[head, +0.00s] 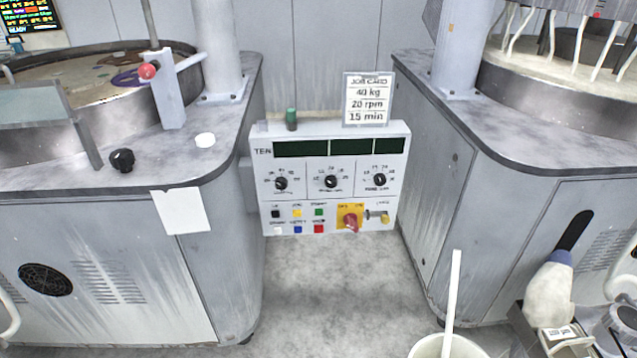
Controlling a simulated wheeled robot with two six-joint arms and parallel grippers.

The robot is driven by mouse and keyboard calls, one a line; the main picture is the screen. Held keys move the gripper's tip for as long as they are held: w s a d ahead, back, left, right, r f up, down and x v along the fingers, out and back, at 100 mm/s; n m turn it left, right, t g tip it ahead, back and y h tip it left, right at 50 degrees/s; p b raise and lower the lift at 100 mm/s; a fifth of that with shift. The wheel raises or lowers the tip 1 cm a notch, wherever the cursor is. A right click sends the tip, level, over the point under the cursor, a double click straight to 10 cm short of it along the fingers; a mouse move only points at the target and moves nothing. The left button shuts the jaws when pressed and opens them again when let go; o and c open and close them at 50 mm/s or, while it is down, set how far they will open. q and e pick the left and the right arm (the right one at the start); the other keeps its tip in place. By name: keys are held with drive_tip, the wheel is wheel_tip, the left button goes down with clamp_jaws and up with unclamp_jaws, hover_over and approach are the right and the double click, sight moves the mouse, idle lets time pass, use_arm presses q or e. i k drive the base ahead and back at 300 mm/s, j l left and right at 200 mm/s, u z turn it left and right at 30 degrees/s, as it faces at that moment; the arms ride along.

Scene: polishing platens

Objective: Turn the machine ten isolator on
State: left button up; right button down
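The machine ten control panel (262,178) is a white box marked TEN, standing between two grey machines. Its isolator (351,222) is a red rotary handle on a yellow plate at the lower right of the panel. The handle's exact setting is too small to read. The three display windows (352,147) above are dark. A small lever or switch with a yellow part (385,218) sits just right of the isolator.
Three black dials (331,181) and several small coloured buttons (318,211) share the panel. A job card (367,99) and a green cylinder (291,119) stand on top. Floor before the panel is clear.

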sight(349, 220)
drive_tip(key=i+j+z, duration=0.1)
drive_tip(key=j+z, duration=0.25)
drive_tip(key=z, duration=0.15)
drive_tip(key=j+z, duration=0.35)
drive_tip(key=z, duration=0.15)
drive_tip(key=i, duration=0.05)
